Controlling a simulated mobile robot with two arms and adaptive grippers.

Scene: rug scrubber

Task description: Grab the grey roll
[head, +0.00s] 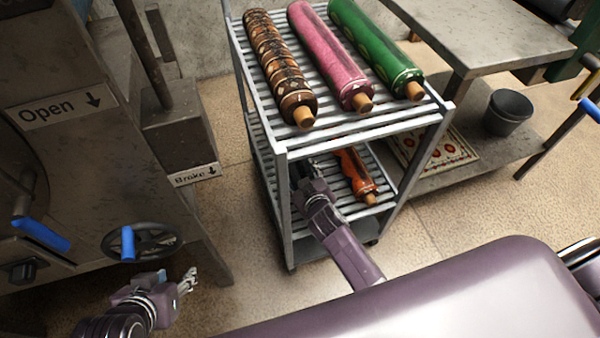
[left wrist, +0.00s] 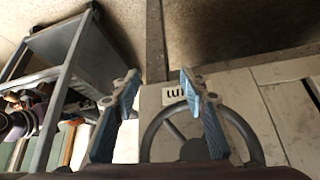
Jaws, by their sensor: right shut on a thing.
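My right gripper (head: 308,182) reaches into the lower shelf of the metal rack (head: 362,133). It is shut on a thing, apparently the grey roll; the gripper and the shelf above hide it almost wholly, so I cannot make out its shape. An orange patterned roll (head: 356,175) lies to the right of this gripper on the same shelf. My left gripper (head: 188,281) is at the lower left, below the machine's handwheel. In the left wrist view its two fingers (left wrist: 160,80) are apart with nothing between them.
Brown patterned (head: 280,65), pink (head: 330,55) and green (head: 376,48) rolls lie on the rack's top shelf. The machine with the handwheel (head: 143,240) stands at left. A table (head: 480,35) and a dark bucket (head: 508,112) are at right. Open floor lies between machine and rack.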

